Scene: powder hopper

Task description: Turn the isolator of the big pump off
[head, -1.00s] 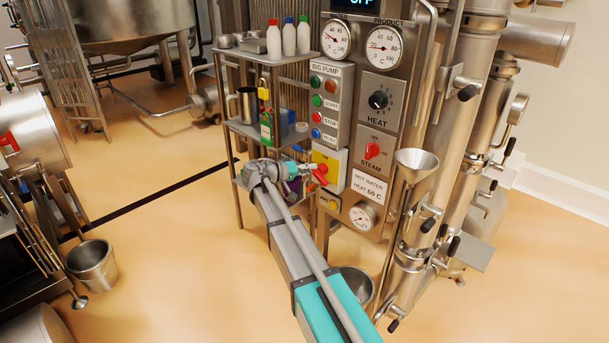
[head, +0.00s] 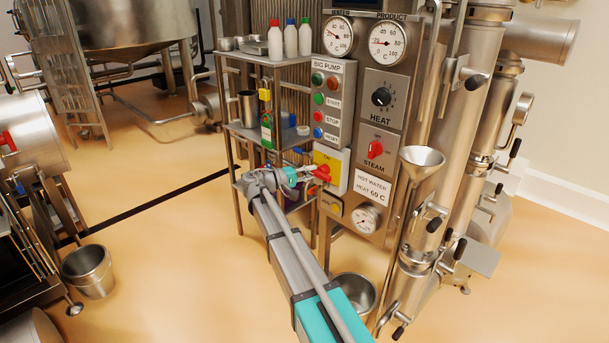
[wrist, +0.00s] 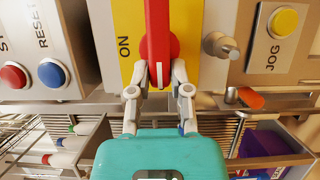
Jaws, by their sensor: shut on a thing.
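The big pump's isolator is a yellow plate (head: 334,162) below the BIG PUMP button panel, with a red handle (head: 322,172) on it. In the wrist view the red handle (wrist: 157,45) runs up and down the picture, beside the sideways word ON on the yellow plate (wrist: 128,73). My gripper (wrist: 158,88) is shut on the near end of the handle, one finger on each side. In the head view my gripper (head: 300,175) reaches the handle from the left. The OFF mark is not visible.
The BIG PUMP panel (head: 346,68) is above the isolator. A JOG box (wrist: 276,45) with a yellow button and a grey padlock-like stub (wrist: 220,45) are close right in the wrist view. A shelf rack (head: 234,128) with bottles stands left. A funnel (head: 421,157) stands right.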

